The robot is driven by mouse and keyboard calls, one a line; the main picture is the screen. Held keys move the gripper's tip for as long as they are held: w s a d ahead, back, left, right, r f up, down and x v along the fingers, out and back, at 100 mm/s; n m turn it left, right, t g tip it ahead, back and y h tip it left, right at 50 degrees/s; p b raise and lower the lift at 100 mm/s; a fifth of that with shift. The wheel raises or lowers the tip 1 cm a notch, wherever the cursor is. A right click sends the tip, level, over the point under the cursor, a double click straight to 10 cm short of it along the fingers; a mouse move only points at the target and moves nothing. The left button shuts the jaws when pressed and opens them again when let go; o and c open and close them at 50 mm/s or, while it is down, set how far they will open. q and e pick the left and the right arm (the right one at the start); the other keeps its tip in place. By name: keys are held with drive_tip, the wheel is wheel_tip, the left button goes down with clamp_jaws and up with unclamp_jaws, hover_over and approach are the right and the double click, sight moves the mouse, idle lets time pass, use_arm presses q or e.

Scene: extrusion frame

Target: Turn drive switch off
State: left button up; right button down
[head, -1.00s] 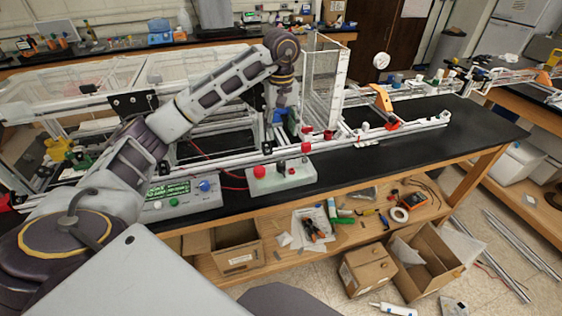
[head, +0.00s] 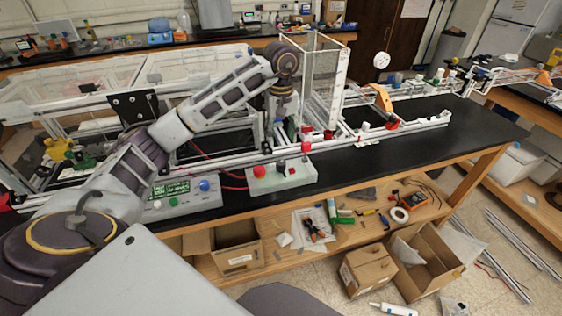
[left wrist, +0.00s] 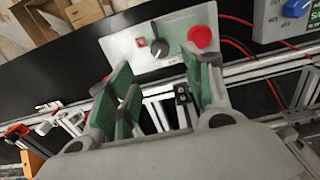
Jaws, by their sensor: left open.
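A pale control box (head: 262,185) stands at the front of the black bench. It bears a red mushroom button (head: 259,172), a dark rotary knob (head: 280,165) and a small red part. In the left wrist view, the knob (left wrist: 159,47) has a white pointer mark and sits between a small red square (left wrist: 142,42) and the red button (left wrist: 201,37). My left gripper (left wrist: 160,72) is open and empty, its green-padded fingers spread on the box side nearest the frame rails. My right gripper is out of view.
Aluminium rails (head: 230,155) run behind the box. A second panel with a green display and blue knob (head: 204,185) stands to its left, joined by red cables (head: 232,187). A clear mesh-like enclosure (head: 322,80) rises behind. Bare black bench (head: 400,160) lies to the right.

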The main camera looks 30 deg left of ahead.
sight(281, 162)
use_arm(q)
wheel_tip(281, 162, down, 8)
drive_tip(key=shift+r+p, duration=0.1)
drive_tip(key=shift+p, duration=0.3)
drive_tip(key=shift+f, duration=1.5)
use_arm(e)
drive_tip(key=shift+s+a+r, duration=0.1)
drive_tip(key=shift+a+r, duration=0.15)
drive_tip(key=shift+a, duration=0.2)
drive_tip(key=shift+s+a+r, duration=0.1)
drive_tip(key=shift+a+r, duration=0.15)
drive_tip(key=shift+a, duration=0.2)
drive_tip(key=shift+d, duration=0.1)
use_arm(q)
drive_tip(key=shift+c, duration=0.3)
drive_tip(key=c, duration=1)
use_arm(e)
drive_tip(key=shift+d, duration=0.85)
